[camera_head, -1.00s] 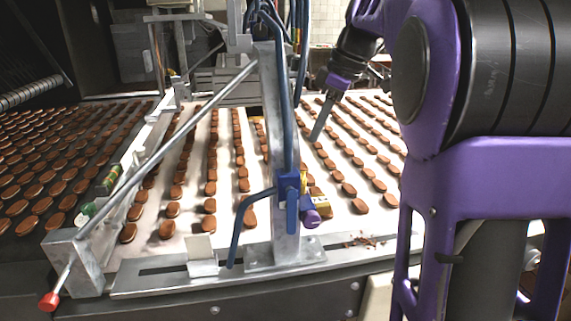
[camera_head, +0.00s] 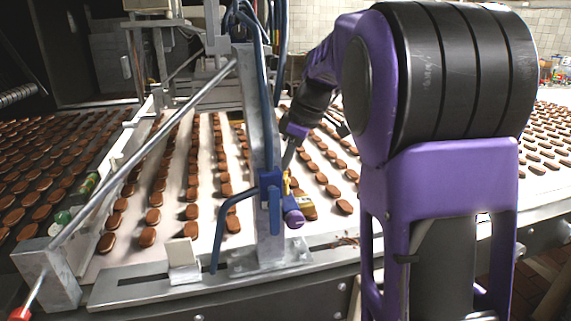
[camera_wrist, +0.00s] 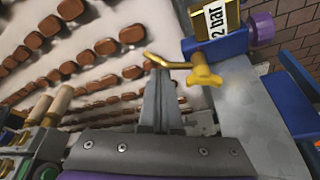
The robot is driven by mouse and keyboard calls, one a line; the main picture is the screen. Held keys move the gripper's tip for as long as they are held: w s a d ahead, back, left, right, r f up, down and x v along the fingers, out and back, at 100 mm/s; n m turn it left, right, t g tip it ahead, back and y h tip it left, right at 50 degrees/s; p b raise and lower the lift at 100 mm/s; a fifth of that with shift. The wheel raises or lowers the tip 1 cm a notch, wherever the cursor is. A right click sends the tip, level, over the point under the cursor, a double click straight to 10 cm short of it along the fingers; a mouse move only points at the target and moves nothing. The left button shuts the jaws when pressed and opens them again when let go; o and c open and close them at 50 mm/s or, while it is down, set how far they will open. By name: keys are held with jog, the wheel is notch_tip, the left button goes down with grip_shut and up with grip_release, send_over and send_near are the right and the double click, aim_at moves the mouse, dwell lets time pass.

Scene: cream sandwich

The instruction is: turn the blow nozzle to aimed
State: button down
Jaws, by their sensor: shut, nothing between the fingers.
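A brass fitting with a thin bent tube and a winged knob (camera_wrist: 205,78), likely the blow nozzle, sits under a blue block (camera_wrist: 215,43) in the wrist view. Its tube end lies right at my fingertips; I cannot tell whether they touch. My gripper (camera_wrist: 160,75) is shut and empty, its fingers pointing at that tube. In the head view my gripper (camera_head: 287,166) is just behind the upright post (camera_head: 257,130), by the blue block (camera_head: 270,185). The brass fitting is mostly hidden there. Which way the nozzle points is unclear.
A purple knob (camera_head: 294,219) and a gauge labelled 2 bar (camera_wrist: 215,18) are on the block. A blue bent tube (camera_head: 222,225) hangs left. Brown biscuits lie in rows on the white belt (camera_head: 206,170). A slanted metal bar (camera_head: 150,145) crosses left.

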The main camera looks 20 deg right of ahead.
jog(key=shift+s+d+m+t+h, duration=0.15)
jog(key=shift+d+m+t, duration=0.1)
jog(key=shift+m, duration=0.4)
jog(key=shift+d+m+t+h, duration=0.15)
jog(key=shift+d+m, duration=0.05)
jog(key=shift+m, duration=0.45)
jog(key=s+d+m+h, duration=0.1)
jog(key=m, duration=0.2)
jog(key=s+d+m+h+p, duration=0.1)
jog(key=m, duration=0.2)
jog(key=s+d+m+t+h, duration=0.1)
jog(key=m, duration=0.3)
jog(key=shift+s, duration=0.4)
jog(key=shift+s+a, duration=0.1)
jog(key=shift+s, duration=0.4)
dwell(0.6)
jog(key=shift+r+p, duration=0.1)
jog(key=shift+p, duration=0.3)
